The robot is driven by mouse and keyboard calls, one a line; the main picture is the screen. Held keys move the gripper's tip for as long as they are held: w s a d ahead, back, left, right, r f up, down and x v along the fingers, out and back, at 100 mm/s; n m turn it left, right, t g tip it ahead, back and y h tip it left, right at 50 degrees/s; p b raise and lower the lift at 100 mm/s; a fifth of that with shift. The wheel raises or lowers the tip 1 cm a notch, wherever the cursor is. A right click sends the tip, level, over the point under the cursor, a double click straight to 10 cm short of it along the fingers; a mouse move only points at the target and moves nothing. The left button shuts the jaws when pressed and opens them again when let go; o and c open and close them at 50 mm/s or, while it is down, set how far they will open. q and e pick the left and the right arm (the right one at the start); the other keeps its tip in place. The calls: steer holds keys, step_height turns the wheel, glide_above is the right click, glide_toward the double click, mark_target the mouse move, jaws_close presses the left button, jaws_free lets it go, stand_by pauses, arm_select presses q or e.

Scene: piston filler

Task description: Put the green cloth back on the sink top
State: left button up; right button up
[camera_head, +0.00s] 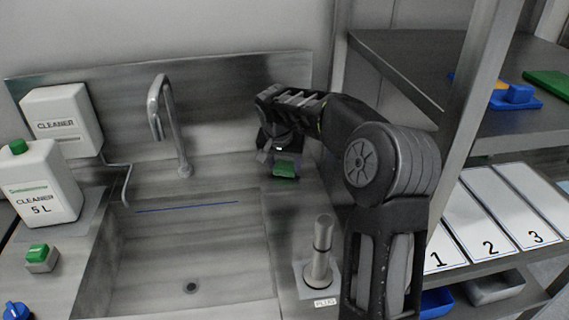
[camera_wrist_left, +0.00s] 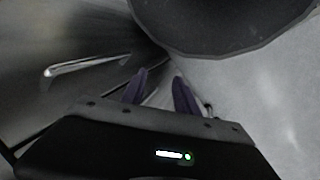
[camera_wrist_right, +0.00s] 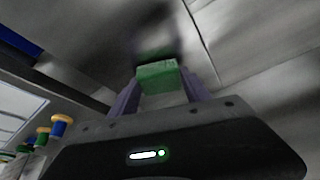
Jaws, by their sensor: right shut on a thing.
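The green cloth (camera_head: 285,169) is a small folded green block at the back right of the sink top (camera_head: 290,213). My right gripper (camera_head: 281,150) points down over that spot and is shut on the cloth. In the right wrist view the cloth (camera_wrist_right: 158,78) sits between the two fingers. I cannot tell whether its underside touches the sink top. My left gripper is out of the head view. In the left wrist view its fingers (camera_wrist_left: 160,84) stand apart with nothing between them.
The sink basin (camera_head: 190,250) and tap (camera_head: 168,125) lie left of the cloth. A metal plug (camera_head: 320,250) stands on the front right sink top. Cleaner containers (camera_head: 43,185) stand at left. A shelf rack (camera_head: 455,115) rises close on the right.

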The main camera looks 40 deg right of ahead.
steer(key=o, duration=1.3)
steer(key=shift+f, duration=0.1)
steer(key=v, duration=1.2)
